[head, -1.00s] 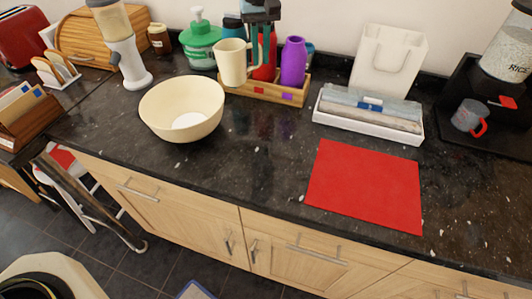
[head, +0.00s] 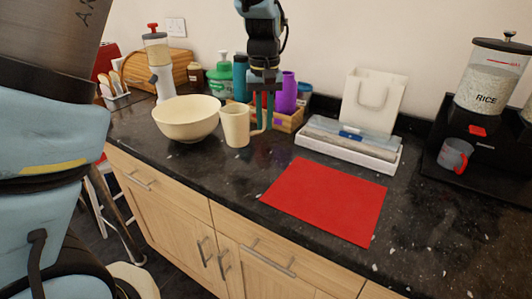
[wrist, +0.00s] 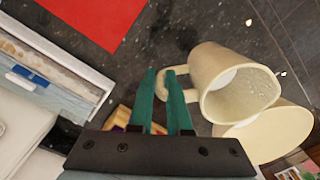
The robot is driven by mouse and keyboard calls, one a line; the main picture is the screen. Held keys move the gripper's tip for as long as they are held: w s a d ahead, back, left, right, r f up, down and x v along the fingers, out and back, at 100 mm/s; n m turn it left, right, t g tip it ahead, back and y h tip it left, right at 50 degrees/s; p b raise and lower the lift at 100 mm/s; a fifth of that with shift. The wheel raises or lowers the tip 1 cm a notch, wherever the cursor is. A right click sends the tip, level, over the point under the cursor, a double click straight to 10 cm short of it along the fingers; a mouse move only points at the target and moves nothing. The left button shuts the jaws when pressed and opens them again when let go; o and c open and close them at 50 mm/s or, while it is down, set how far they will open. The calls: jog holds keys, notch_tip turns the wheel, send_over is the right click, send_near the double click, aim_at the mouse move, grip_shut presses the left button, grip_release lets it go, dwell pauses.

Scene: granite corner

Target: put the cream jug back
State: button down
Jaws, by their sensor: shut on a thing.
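The cream jug (head: 234,127) is upright, just right of the cream bowl (head: 187,118) and in front of the wooden crate (head: 291,123). My gripper (head: 262,130) comes down from above, its teal fingers closed on the jug's handle at the right side. In the wrist view the jug (wrist: 220,85) lies right of the fingertips (wrist: 162,75), with its handle at them. I cannot tell if its base touches the counter. The crate holds a purple bottle (head: 287,92) and other bottles; my gripper partly hides its contents.
A red mat (head: 325,198) lies on the dark counter (head: 220,165). A white tray (head: 348,148) with a paper bag (head: 374,102) behind it stands at right. A grey mug (head: 453,156) is under the rice dispenser (head: 490,85). Bare counter lies in front of the jug.

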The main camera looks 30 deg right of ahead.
jog(key=shift+f+p, duration=0.75)
jog(key=shift+f, duration=2.55)
jog(key=shift+f, duration=0.1)
jog(key=c, duration=0.9)
grip_release()
jog(key=shift+o, duration=0.2)
notch_tip(320, 180, up, 12)
jog(key=shift+r+b, duration=0.15)
jog(key=shift+b, duration=1.1)
jog(key=w+a+f+n, duration=0.15)
jog(key=w+a, duration=0.25)
jog(key=a, duration=0.6)
jog(key=s+a+f+n, duration=0.1)
jog(key=s+a+f, duration=0.1)
jog(key=a, duration=0.7)
jog(key=s+a+f+t, duration=0.1)
jog(key=s+a+f, duration=0.1)
jog(key=a, duration=0.7)
jog(key=s+a+f+n, duration=0.1)
jog(key=s+a+f, duration=0.1)
jog(key=a, duration=0.6)
jog(key=shift+a+f+n+t, duration=0.25)
jog(key=shift+a+n+t, duration=0.05)
jog(key=shift+a+n, duration=0.1)
